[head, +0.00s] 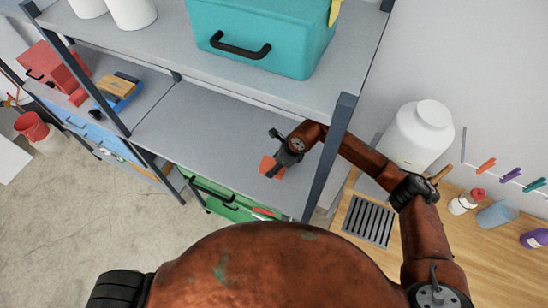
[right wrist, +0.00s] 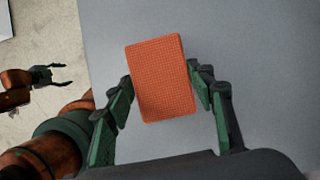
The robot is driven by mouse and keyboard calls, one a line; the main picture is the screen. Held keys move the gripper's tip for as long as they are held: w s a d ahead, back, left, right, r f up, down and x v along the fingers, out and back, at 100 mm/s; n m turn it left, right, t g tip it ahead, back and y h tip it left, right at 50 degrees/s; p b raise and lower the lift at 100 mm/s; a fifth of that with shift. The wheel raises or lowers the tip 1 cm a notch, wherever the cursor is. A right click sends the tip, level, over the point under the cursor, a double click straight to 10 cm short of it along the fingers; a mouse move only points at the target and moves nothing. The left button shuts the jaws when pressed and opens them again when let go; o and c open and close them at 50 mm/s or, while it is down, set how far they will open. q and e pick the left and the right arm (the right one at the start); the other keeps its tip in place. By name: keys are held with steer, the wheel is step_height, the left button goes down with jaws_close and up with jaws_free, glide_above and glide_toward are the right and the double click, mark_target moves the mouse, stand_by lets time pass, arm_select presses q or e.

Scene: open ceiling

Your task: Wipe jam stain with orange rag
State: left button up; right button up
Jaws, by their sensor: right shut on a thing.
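My right gripper (head: 272,165) reaches over the grey middle shelf (head: 215,130) and is shut on the orange rag (head: 267,164). In the right wrist view the rag (right wrist: 160,78) is a flat, textured orange rectangle held by its sides between the green and black fingers (right wrist: 165,98). The grey shelf surface lies beneath it; I cannot tell whether the rag touches it. My left gripper (right wrist: 66,76) shows at the left of the right wrist view, open and empty above the floor. I see no jam stain; the rag and arm may hide part of the shelf.
A teal box (head: 265,45) sits on the shelf above, and a green crate (head: 225,197) is below. A wooden counter (head: 415,255) with a white canister (head: 418,140) is at right.

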steer(key=shift+w+r+p, duration=0.1)
steer(key=shift+r+p, duration=0.6)
steer(key=shift+r, duration=1.4)
steer(key=shift+d, duration=0.1)
